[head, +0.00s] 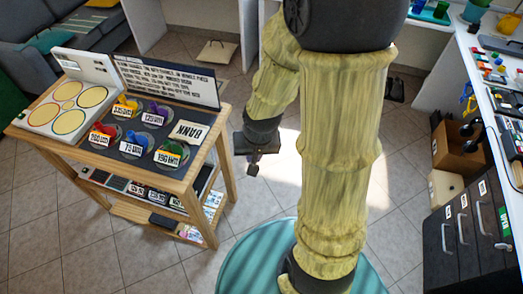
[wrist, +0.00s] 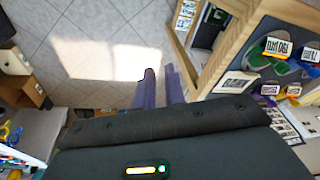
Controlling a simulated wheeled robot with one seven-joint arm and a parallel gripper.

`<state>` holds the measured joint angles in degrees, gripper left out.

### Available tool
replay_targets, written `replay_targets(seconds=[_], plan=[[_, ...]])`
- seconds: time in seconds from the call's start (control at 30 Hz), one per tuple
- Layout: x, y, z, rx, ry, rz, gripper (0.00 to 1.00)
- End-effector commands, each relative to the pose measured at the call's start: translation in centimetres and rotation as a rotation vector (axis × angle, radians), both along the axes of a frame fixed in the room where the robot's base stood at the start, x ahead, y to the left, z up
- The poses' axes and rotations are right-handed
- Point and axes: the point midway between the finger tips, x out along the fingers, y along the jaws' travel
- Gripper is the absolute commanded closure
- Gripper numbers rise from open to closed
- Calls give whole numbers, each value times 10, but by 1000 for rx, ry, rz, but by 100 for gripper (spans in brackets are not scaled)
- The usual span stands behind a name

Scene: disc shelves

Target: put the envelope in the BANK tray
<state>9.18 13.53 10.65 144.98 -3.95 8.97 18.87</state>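No envelope can be told for certain in either view. My gripper (head: 253,168) hangs over the floor just right of the cart, pointing down. In the wrist view its two purple fingers (wrist: 160,75) stand close together with a narrow gap, and nothing shows between them.
The wooden cart (head: 222,185) carries several labelled coloured items on top and more on its lower shelves. A white board with yellow circles (head: 67,106) stands at its left. A dark drawer cabinet (head: 470,235) and a cardboard box (head: 458,150) are at right. Tiled floor lies between.

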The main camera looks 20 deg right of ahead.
Motion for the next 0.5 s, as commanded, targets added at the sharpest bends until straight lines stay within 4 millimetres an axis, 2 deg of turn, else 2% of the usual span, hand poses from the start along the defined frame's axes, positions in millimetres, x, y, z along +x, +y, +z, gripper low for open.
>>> replay_targets(seconds=[0.03,0.1,0.2,0.3,0.5], plan=[[-6,-2,15,-29,-13,49,88],[-15,-5,31,-59,-15,115,88],[-27,-8,47,-82,-16,189,88],[-33,-9,55,-90,-15,228,88],[-35,-9,55,-92,-12,238,88]])
